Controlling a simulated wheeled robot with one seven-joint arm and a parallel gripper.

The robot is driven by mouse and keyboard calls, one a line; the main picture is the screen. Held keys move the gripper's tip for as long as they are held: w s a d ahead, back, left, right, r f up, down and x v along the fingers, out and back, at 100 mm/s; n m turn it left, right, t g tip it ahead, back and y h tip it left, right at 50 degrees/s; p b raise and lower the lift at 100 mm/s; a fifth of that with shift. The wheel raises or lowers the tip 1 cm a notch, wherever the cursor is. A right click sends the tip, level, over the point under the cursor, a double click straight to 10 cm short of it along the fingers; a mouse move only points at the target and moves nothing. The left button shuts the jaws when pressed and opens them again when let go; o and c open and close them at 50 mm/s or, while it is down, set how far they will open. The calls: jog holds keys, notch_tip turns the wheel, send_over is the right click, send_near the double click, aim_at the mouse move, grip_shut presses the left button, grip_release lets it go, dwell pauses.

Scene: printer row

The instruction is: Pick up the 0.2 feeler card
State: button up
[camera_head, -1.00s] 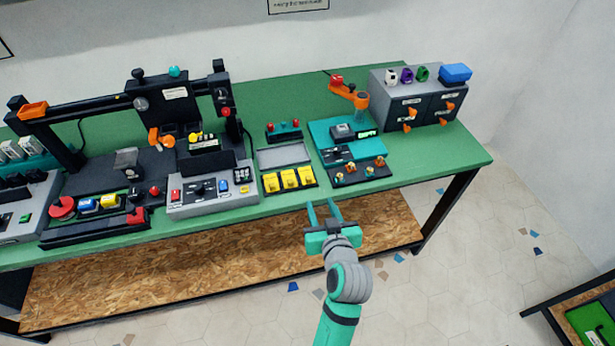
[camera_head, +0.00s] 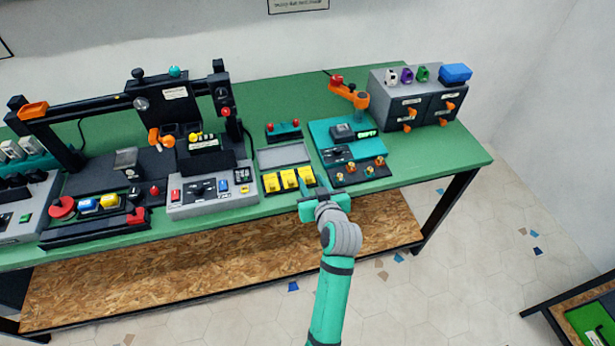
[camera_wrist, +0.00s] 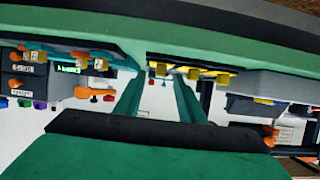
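Three yellow cards (camera_head: 289,179) stand side by side in a black holder at the front edge of the green table. Their markings are too small to read, so I cannot tell which is the 0.2 feeler card. My gripper (camera_head: 317,191) is at the table's front edge, just in front of the right end of the holder. In the wrist view, which is upside down, my gripper (camera_wrist: 160,82) has its two teal fingers apart with nothing held between them. The yellow cards (camera_wrist: 195,73) show beyond the fingertips, one between them and others to the right.
A grey tray (camera_head: 284,155) lies behind the cards. A teal station (camera_head: 318,130) with a black panel of brass knobs stands to their right, and a grey control box (camera_head: 212,200) to their left. A drawer cabinet (camera_head: 391,84) stands at the back right.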

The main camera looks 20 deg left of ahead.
aim_at(307, 173)
jog(key=shift+x, duration=1.25)
grip_shut()
jog(key=shift+r, duration=0.15)
